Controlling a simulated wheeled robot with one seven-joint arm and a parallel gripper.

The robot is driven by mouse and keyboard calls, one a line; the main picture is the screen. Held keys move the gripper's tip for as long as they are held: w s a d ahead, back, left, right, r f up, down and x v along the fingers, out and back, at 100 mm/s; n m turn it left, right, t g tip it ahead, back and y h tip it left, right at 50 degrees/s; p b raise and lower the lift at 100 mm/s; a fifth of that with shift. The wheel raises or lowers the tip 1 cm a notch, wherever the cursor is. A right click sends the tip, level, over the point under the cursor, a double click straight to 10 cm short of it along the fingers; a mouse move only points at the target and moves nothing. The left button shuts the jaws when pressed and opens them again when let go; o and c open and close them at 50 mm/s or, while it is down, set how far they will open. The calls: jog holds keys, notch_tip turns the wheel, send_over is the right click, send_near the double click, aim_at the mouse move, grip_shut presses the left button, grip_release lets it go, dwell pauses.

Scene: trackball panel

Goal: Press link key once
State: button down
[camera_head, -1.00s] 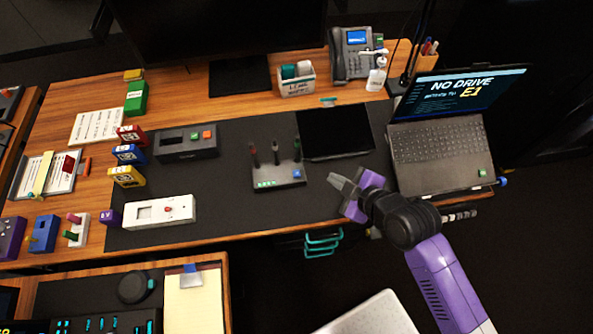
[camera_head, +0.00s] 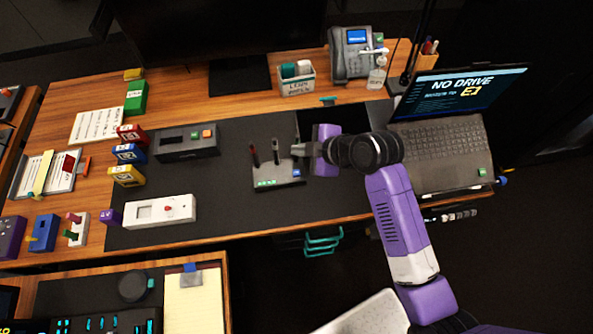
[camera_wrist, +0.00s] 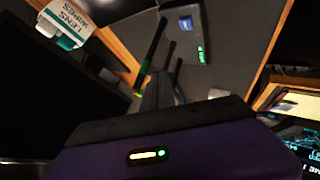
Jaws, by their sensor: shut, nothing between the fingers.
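The link key appears to be the blue button (camera_head: 297,173) on a dark grey box (camera_head: 272,185) with upright antennas and a row of green lights. In the wrist view the blue key (camera_wrist: 186,23) shows on the box top, beyond the antennas and clear of the fingers. My gripper (camera_head: 297,150) is shut and empty. It is beside the box's right antenna, behind the key in the head view and apart from it. I cannot tell whether the fingers touch that antenna. In the wrist view the fingers (camera_wrist: 160,92) point towards the antennas.
Antennas, one green-banded (camera_wrist: 152,52), stand close to my fingers. An open laptop (camera_head: 440,155) stands at right, a lens wipes box (camera_head: 297,85) behind.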

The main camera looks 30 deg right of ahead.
aim_at(299, 174)
notch_tip(299, 174, down, 9)
jog(key=b, duration=0.7)
jog(key=shift+r, duration=0.1)
dwell(1.9)
jog(key=shift+f+b, duration=0.4)
jog(key=shift+f, duration=0.45)
dwell(0.5)
jog(key=shift+r, duration=0.2)
jog(key=shift+r+p, duration=0.55)
jog(key=shift+r, duration=0.15)
